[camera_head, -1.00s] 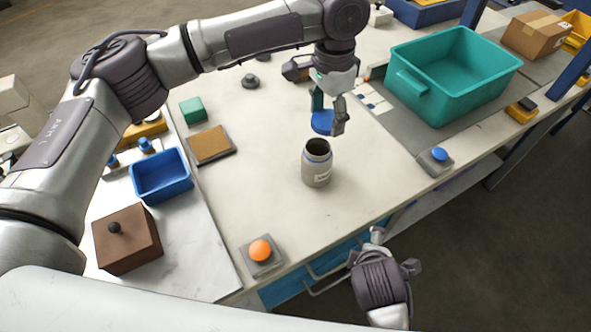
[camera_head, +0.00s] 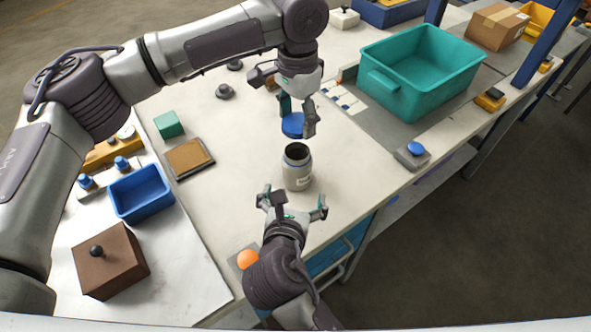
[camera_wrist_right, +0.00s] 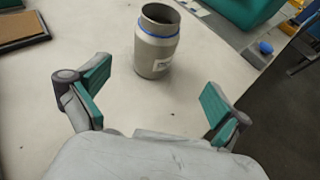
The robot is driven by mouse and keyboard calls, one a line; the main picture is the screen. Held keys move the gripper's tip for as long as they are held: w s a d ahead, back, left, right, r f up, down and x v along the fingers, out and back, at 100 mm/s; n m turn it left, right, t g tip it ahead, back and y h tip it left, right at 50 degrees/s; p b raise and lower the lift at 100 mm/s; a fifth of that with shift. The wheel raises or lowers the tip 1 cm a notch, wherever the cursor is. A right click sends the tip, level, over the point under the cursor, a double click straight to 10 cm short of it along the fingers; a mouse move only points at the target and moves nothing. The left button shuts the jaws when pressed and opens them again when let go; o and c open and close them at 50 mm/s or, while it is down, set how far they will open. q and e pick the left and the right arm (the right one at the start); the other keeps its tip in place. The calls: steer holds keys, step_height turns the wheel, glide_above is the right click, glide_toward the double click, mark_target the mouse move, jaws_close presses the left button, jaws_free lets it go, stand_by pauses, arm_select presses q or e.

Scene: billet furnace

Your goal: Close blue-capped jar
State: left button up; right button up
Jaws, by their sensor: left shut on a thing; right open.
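The grey jar (camera_head: 298,170) stands upright and uncapped on the table, its dark mouth facing up. It also shows in the right wrist view (camera_wrist_right: 157,45), with a blue ring around its neck. My left gripper (camera_head: 298,118) is shut on the blue cap (camera_head: 293,125) and holds it above and behind the jar, apart from it. My right gripper (camera_head: 292,205) is open and empty in front of the jar. In the right wrist view its spread fingers (camera_wrist_right: 155,98) are on the near side of the jar, not touching it.
An orange button (camera_head: 248,259) is beside my right arm at the front edge. A brown-topped tray (camera_head: 189,158), green block (camera_head: 168,124) and blue bin (camera_head: 141,193) are to the left. A teal crate (camera_head: 420,75) and blue button (camera_head: 415,149) are to the right.

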mark_target(299, 157)
steer(key=shift+a+r+n, duration=0.4)
steer(key=shift+r+n, duration=0.05)
steer(key=shift+n, duration=0.05)
steer(key=shift+w, duration=0.1)
steer(key=x, duration=1.2)
steer(key=c, duration=1.7)
arm_select(q)
steer(key=shift+f, duration=2.5)
arm_select(e)
steer(key=shift+c, duration=0.3)
